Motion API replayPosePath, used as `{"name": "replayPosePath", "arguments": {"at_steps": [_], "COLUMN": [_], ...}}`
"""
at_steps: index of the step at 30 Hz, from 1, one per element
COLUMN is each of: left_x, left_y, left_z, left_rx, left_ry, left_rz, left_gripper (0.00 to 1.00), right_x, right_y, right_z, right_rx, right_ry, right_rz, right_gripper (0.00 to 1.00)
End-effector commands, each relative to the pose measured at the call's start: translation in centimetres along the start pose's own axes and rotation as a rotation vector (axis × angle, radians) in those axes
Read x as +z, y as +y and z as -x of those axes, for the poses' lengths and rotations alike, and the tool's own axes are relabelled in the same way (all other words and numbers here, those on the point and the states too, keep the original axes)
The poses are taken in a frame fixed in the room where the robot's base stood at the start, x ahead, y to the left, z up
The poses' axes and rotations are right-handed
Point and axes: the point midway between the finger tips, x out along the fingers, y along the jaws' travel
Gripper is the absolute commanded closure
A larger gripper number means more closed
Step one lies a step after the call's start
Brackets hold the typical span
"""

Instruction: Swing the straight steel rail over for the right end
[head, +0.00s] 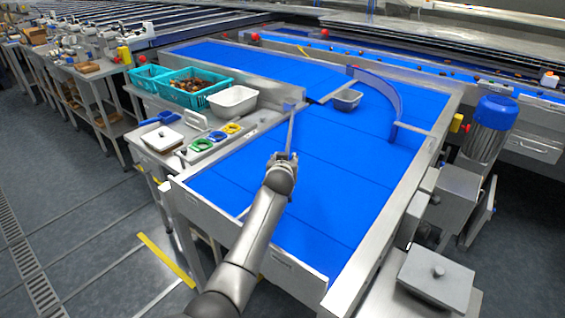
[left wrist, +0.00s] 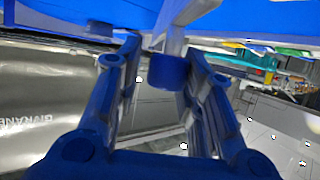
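My left gripper (head: 286,157) is at the rail's near end, above the belt. In the left wrist view the pale bar of the rail (left wrist: 186,14) comes down from the top, with a blue knob (left wrist: 168,72) under it. The knob lies between the two fingers of my left gripper (left wrist: 162,62); a narrow gap shows beside the left finger, so the fingers look open around it. My right gripper is not in view.
A curved blue guide (head: 389,95) and a grey tub (head: 346,100) are farther along on the belt (head: 330,185). Left of it stand teal crates (head: 168,85), a white tub (head: 232,101) and colored rings (head: 217,136). A blue motor (head: 495,113) stands at right. The near belt is clear.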

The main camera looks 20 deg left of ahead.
Motion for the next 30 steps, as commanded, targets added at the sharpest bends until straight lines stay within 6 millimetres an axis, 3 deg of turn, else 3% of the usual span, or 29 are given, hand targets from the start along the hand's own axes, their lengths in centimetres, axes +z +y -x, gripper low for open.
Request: {"name": "replayPosePath", "arguments": {"at_steps": [3, 20, 30], "left_x": [0.0, 0.0, 0.1], "left_y": [0.4, 0.0, 0.1], "left_z": [0.1, 0.3, 4.0], "left_rx": [0.006, 0.0, 0.001], "left_ry": [-0.001, 0.001, 0.001], "left_rz": [0.002, -0.001, 0.0], "left_gripper": [0.51, 0.51, 0.51], "right_x": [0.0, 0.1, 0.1], "right_y": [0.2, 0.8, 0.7], "right_z": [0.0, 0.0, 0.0], "right_rx": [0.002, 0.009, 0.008], "right_ry": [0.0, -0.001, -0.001], "right_rz": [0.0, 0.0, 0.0], "right_gripper": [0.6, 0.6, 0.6]}}
